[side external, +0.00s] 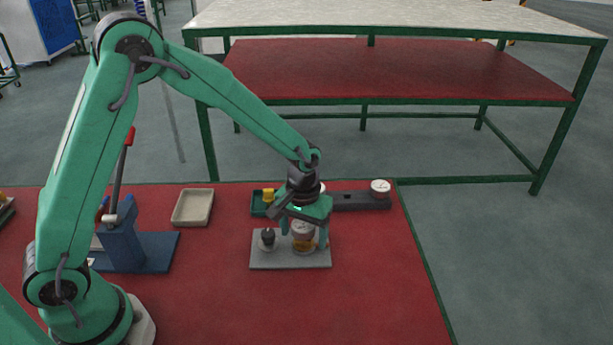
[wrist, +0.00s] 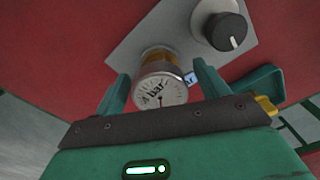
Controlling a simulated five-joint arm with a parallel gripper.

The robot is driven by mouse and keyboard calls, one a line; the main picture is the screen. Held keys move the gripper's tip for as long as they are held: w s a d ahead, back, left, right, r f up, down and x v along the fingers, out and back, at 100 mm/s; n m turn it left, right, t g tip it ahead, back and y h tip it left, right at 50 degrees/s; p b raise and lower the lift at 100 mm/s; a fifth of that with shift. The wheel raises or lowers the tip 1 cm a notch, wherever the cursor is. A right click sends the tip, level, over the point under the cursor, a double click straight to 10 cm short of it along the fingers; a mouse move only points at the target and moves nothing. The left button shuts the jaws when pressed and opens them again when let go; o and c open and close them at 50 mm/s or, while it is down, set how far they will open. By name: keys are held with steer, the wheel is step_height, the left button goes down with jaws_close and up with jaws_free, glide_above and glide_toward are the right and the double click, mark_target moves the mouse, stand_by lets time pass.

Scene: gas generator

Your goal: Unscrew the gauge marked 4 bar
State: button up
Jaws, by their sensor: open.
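The gauge (wrist: 160,92) has a round white dial with a black needle and a marking that reads "4 bar", on a brass-coloured stem, in the wrist view. In the side view the gauge (side external: 302,232) stands on a grey plate (side external: 262,260), partly covered by my gripper. My gripper (side external: 305,235) is above the plate, pointing down. In the wrist view its two green fingers (wrist: 162,88) are open, one on each side of the gauge. Whether either finger touches it, I cannot tell.
A black knob (wrist: 226,32) stands beside the gauge on the plate. A beige tray (side external: 193,208) and blue press (side external: 135,245) stand left. The red front-right tabletop is clear.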

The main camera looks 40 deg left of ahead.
steer(key=shift+r, duration=0.1)
steer(key=shift+r, duration=3.4)
steer(key=shift+r, duration=0.1)
steer(key=shift+s+a+r, duration=0.1)
steer(key=shift+a+r, duration=0.05)
steer(key=shift+r, duration=0.1)
steer(key=s+a+r+m+t, duration=0.1)
steer(key=s+a+r+t, duration=0.1)
steer(key=s, duration=0.4)
steer(key=s+a+r+m+t, duration=0.1)
steer(key=s+a+r, duration=0.3)
steer(key=s+r, duration=0.3)
steer(key=s+a+r+m+t, duration=0.1)
steer(key=s+a+r+t, duration=0.1)
steer(key=s+r, duration=0.3)
steer(key=shift+s+a+t, duration=0.3)
steer(key=shift+s+a, duration=0.5)
steer(key=shift+s, duration=0.1)
